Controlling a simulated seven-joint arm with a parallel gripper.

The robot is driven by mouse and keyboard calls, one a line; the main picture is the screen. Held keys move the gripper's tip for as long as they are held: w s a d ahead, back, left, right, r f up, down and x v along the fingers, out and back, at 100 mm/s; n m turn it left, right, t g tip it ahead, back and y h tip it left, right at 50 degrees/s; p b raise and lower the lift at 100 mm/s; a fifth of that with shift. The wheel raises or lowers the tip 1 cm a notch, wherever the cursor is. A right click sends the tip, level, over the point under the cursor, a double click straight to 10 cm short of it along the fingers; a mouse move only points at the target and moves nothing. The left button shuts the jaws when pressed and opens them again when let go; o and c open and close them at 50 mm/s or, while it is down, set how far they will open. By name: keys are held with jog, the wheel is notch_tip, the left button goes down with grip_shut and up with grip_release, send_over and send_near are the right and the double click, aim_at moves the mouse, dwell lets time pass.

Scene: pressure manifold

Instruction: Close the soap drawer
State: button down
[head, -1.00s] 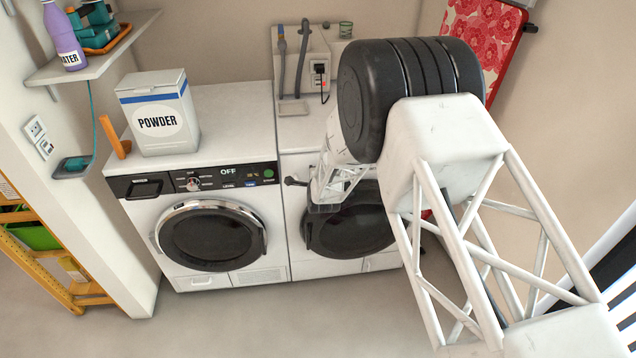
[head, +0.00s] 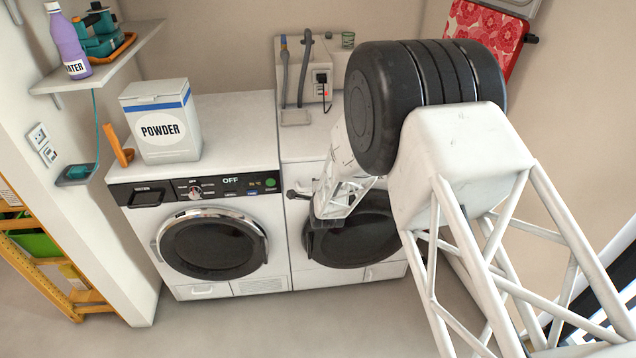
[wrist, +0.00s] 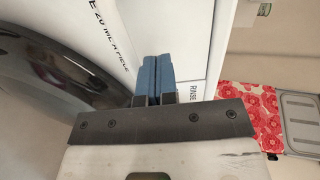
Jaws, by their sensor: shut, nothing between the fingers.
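My gripper (wrist: 158,65) shows in the wrist view with its two blue fingers shut together and empty. Its tips are close to a white front panel beside a dark round door. In the head view my arm hides most of the gripper, in front of the right machine (head: 287,240). A dark handle-like part (head: 297,193) sticks out at that machine's upper left; I cannot tell if it belongs to a soap drawer. A dark drawer-like front (head: 147,197) is at the upper left of the left machine; how far it stands out is unclear.
The left machine's door (head: 212,244) is shut. A powder box (head: 165,122) stands on its top. A shelf (head: 130,52) with a purple bottle (head: 68,42) is at the left. Hoses (head: 303,68) rise behind the right machine. The floor in front is clear.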

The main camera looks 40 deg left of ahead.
jog(key=v, duration=1)
dwell(0.8)
jog(key=w+d+r+n+h, duration=0.1)
jog(key=w+d+r+h, duration=0.1)
jog(key=w+d+r, duration=0.5)
jog(key=s+d+r+n+g+h, duration=0.1)
jog(key=d+r+h, duration=0.1)
jog(key=d+r, duration=0.6)
jog(key=s+d+r+n+g+h, duration=0.1)
jog(key=d+r, duration=0.3)
jog(key=d, duration=0.8)
jog(key=s+d+r+n+g+h, duration=0.15)
jog(key=d+r, duration=0.35)
jog(key=d, duration=0.5)
jog(key=s+d+r+n+g+h, duration=0.1)
jog(key=s+d+r, duration=0.2)
jog(key=s+d, duration=0.45)
jog(key=s+d+r+n+g+h, duration=0.15)
jog(key=s+d+r, duration=0.25)
jog(key=d, duration=0.6)
jog(key=s+d+r+n+g+h, duration=0.1)
jog(key=s+d, duration=0.4)
jog(key=s, duration=0.4)
jog(key=s+d+g+h, duration=0.1)
jog(key=s+d, duration=0.5)
jog(key=s, duration=0.3)
jog(key=shift+r+n, duration=0.4)
